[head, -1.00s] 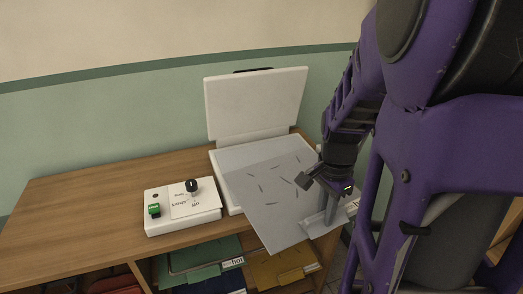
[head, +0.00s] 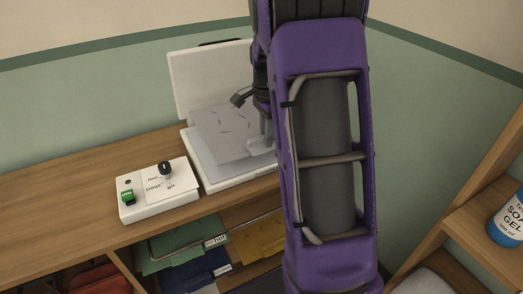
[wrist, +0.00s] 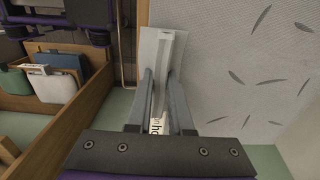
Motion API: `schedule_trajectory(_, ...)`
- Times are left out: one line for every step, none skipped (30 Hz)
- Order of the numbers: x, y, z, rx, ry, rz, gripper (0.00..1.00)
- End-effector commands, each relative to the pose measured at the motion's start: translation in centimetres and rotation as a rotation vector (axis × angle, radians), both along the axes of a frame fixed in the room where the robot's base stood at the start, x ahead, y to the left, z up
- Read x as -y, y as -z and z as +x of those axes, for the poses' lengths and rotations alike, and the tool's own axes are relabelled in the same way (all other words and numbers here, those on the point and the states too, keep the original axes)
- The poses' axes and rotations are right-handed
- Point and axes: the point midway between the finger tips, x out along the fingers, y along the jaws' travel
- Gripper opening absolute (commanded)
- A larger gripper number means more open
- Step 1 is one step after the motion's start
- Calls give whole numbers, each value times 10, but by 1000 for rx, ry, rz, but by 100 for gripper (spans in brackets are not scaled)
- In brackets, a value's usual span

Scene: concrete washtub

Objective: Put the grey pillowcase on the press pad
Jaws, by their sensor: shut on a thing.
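The grey pillowcase (head: 222,128) is a flat pale grey sheet with dark dashes, over the press pad (head: 212,178) in the head view. The pad's white front edge shows below it; I cannot tell whether the sheet fully touches the pad. My gripper (head: 263,143) is at the sheet's right side, partly hidden by my arm. In the wrist view, my gripper (wrist: 161,95) is shut on the pillowcase's pale raised grip strip, which has a partly hidden printed label. The dashed sheet (wrist: 225,75) spreads to the right there.
The white press lid (head: 207,82) stands open behind the pad. A white control box (head: 158,190) with a green switch and black knob sits to the left. Coloured labelled items, including a green one (head: 180,245), fill shelves below. A soap bottle (head: 507,220) stands at right.

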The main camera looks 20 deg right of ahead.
Motion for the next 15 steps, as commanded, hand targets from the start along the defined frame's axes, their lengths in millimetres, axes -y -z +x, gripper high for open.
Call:
schedule_trajectory(-1,0,10,0,-1,0,0)
schedule_trajectory(-1,1,14,-1,-2,0,0)
schedule_trajectory(-1,10,11,-3,0,2,0)
schedule_trajectory(-1,14,10,-3,0,1,0)
schedule_trajectory(-1,16,10,-2,-1,1,0)
schedule_trajectory(-1,19,11,-1,-1,1,0)
schedule_trajectory(-1,20,10,-1,-1,1,0)
schedule_trajectory(-1,21,10,-1,-1,1,0)
schedule_trajectory(-1,23,10,-1,-1,1,0)
schedule_trajectory(-1,25,10,-1,-1,1,0)
schedule_trajectory(-1,28,10,-1,-1,1,0)
schedule_trajectory(-1,33,10,-2,-1,1,0)
schedule_trajectory(-1,38,10,-3,-1,1,0)
schedule_trajectory(-1,43,9,-3,0,1,0)
schedule_trajectory(-1,50,9,-3,0,1,0)
